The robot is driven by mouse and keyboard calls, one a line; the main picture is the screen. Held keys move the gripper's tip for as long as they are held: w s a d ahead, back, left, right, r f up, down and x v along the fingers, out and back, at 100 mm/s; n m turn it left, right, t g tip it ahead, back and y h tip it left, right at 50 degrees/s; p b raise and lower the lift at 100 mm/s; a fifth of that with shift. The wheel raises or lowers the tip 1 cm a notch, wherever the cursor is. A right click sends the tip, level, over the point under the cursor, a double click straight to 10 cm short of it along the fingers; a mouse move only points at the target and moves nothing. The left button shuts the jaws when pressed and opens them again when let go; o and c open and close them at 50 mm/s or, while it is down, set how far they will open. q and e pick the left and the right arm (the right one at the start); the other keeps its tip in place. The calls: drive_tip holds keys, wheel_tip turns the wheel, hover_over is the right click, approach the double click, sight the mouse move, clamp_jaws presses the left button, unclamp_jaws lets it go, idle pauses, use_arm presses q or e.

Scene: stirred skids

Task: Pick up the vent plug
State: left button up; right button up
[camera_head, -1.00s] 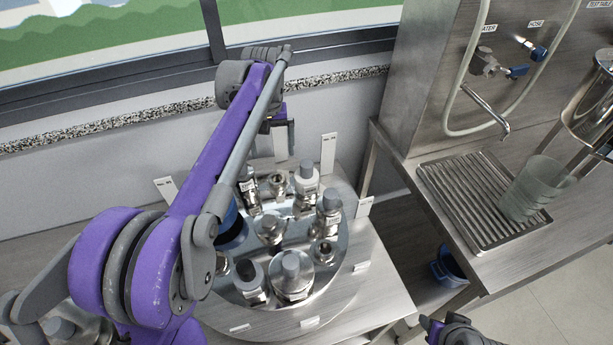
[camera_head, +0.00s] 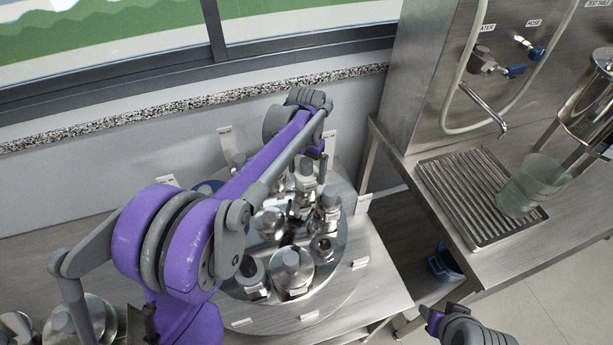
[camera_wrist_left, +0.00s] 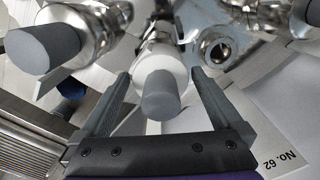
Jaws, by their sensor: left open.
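A grey cylindrical plug on a white collar (camera_wrist_left: 160,92) stands in a metal fitting; it appears to be the vent plug, though no label on it is legible. In the head view it shows on the round plate, partly behind my left arm (camera_head: 306,168). My left gripper (camera_wrist_left: 161,78) is open, one finger on each side of this plug, with gaps visible. The gripper also shows in the head view (camera_head: 314,170), its far finger hidden. Part of my right gripper (camera_head: 436,318) shows at the lower right; its jaws are unclear.
The round metal plate (camera_head: 345,275) carries several other fittings close by. A neighbouring grey-capped fitting (camera_wrist_left: 42,48) and an open port (camera_wrist_left: 217,48) flank the plug. A sink bench with a drain grate (camera_head: 468,205) and translucent beaker (camera_head: 530,185) stands right.

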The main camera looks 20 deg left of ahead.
use_arm(q)
wheel_tip(320, 180, down, 2)
drive_tip(key=shift+f, duration=0.25)
drive_tip(key=c, duration=1.3)
